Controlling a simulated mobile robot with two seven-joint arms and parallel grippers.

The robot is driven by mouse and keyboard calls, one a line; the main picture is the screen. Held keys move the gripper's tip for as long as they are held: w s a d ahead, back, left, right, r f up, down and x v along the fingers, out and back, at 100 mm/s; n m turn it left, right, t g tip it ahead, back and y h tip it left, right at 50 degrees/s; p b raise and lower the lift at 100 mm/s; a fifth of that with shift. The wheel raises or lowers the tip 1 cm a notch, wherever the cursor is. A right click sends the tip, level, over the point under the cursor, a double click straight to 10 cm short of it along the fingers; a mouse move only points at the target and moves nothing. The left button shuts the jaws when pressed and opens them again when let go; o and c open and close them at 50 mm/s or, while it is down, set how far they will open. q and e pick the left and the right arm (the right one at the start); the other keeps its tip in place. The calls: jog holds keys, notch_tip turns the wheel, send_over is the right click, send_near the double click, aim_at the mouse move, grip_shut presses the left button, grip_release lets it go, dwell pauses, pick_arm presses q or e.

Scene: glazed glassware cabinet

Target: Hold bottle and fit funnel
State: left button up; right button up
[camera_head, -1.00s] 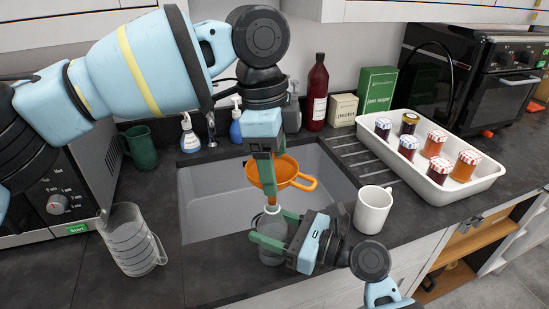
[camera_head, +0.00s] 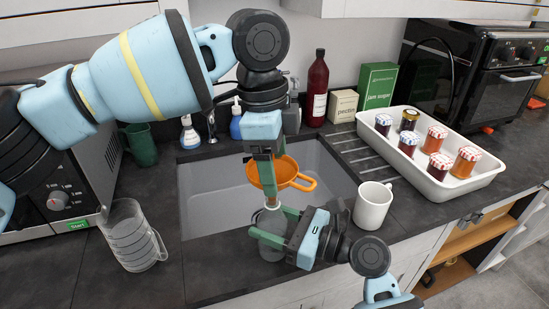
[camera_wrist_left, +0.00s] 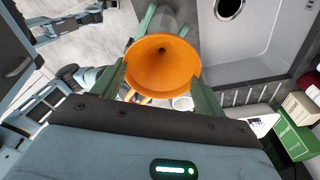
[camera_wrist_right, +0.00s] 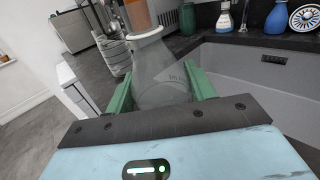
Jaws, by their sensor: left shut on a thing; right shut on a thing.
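An orange funnel (camera_head: 289,172) with a looped handle is upright over the sink's front part. My left gripper (camera_head: 266,185) is shut on it, and its bowl lies between the fingers in the left wrist view (camera_wrist_left: 160,62). A clear glass bottle (camera_head: 270,219) stands upright directly below, partly hidden by the fingers. My right gripper (camera_head: 276,226) is shut around the bottle's body. In the right wrist view, the funnel's spout (camera_wrist_right: 138,14) meets the bottle's mouth (camera_wrist_right: 146,35); I cannot tell how far it is inside.
A white mug (camera_head: 373,207) stands right of the bottle. A clear measuring jug (camera_head: 130,238) stands on the left counter. The sink (camera_head: 215,205) is behind the grippers. A white tray (camera_head: 480,186) of jars is at the right; soap bottles stand behind the sink.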

pick_arm(q)
jog(key=shift+f, duration=0.45)
dwell(0.7)
jog(key=o, duration=1)
jog(key=shift+o, duration=0.2)
notch_tip(320, 180, up, 12)
jog(key=a, duration=0.1)
jog(key=shift+w+a, duration=0.2)
jog(key=shift+a, duration=0.05)
pick_arm(e)
jog(key=o, duration=1)
jog(key=shift+o, duration=0.2)
